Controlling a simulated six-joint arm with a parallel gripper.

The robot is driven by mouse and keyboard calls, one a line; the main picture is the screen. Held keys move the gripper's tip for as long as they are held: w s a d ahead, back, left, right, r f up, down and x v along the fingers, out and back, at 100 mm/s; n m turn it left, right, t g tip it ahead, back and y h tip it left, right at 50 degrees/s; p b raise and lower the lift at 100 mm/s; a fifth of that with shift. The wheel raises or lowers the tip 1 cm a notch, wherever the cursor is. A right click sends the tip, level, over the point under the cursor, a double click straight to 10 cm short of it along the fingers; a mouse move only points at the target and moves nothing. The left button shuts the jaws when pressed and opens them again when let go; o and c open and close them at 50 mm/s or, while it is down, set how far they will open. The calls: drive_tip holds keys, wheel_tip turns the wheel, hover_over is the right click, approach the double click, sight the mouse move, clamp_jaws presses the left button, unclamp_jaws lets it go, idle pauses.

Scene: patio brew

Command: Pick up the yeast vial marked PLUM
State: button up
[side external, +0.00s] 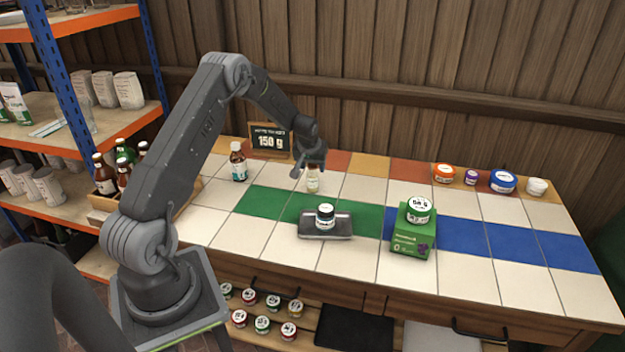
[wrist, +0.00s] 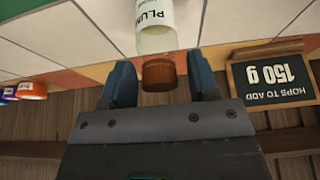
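The yeast vial marked PLUM (side external: 312,184) stands upright on the tiled counter near the back. In the wrist view, the vial (wrist: 155,28) has a white label reading PLUM and a brown cap (wrist: 158,75). My gripper (side external: 309,168) is at the top of the vial in the side view. In the wrist view, my gripper (wrist: 162,80) is open, with one dark finger on each side of the cap and a gap on both sides. The vial's lower end is cut off in the wrist view.
A chalkboard sign (side external: 270,141) reading 150 g and a brown bottle (side external: 239,163) stand to the left. A green box (side external: 411,242) with a jar (side external: 419,209) on top is to the right. Several small tubs stand at the back right.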

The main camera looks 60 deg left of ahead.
clamp_jaws()
idle(0.3)
drive_tip(key=shift+r, duration=0.1)
